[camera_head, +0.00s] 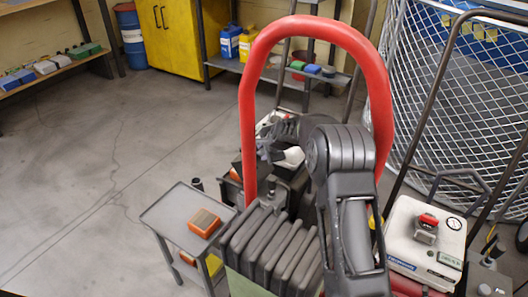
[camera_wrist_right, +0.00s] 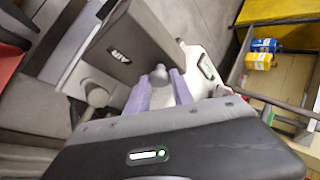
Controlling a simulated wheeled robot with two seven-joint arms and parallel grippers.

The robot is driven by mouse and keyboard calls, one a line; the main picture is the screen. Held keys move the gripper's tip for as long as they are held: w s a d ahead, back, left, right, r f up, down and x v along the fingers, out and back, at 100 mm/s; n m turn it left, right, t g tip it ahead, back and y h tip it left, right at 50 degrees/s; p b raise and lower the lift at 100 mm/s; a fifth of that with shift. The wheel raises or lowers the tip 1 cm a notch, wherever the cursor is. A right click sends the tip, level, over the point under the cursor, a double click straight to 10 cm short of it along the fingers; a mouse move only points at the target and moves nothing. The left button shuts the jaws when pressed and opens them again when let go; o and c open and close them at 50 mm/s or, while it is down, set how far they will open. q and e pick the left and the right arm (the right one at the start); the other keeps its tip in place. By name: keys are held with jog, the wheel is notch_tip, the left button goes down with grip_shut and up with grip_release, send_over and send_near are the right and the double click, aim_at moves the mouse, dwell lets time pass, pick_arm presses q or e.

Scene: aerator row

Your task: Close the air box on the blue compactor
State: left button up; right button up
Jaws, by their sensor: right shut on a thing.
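My right gripper (camera_head: 285,152) reaches through the red tubular hoop (camera_head: 312,25); my wrist hides much of it in the head view. In the right wrist view its two purple-grey fingers (camera_wrist_right: 158,90) close around a small dark knob (camera_wrist_right: 158,73). No blue compactor body can be made out for certain. My left gripper is not in view.
A grey trolley (camera_head: 165,213) with an orange block (camera_head: 203,222) stands at left. Black fins (camera_head: 268,245) are close in front. A white machine (camera_head: 410,245) with a red-topped part (camera_head: 427,222) and wire mesh (camera_head: 450,80) are at right. The left floor is clear.

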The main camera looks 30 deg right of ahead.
grip_shut()
jog(key=shift+f, duration=0.1)
dwell(0.8)
